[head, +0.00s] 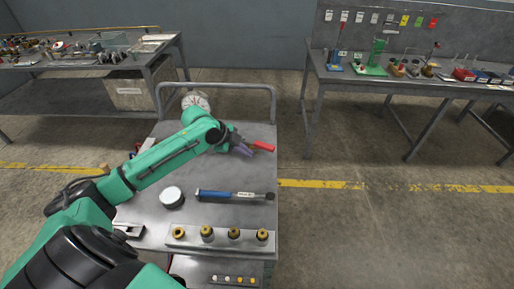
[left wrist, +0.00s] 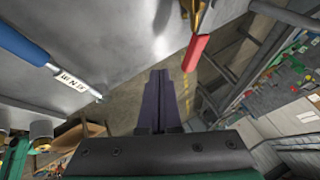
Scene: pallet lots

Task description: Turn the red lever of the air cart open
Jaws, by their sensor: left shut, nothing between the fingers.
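The air cart (head: 150,240) has a grey metal top with a tubular rail at its far end. The red lever (head: 263,146) sticks out near the cart's right edge; it also shows in the left wrist view (left wrist: 196,52), joined to a brass-coloured fitting (left wrist: 195,14). My left gripper (head: 242,149) is shut and empty, its fingertips just left of the lever in the head view. In the left wrist view its dark fingers (left wrist: 160,85) are together, and the lever is up and to the right of their tips, apart from them. My right gripper is not in view.
A blue-handled tool (head: 232,195) and a white round piece (head: 172,197) lie on the cart top. Several brass-topped fittings stand in a holder (head: 220,239) at the near edge. A dial gauge (head: 195,99) is behind my left arm. Benches stand back left (head: 160,50) and back right (head: 340,75).

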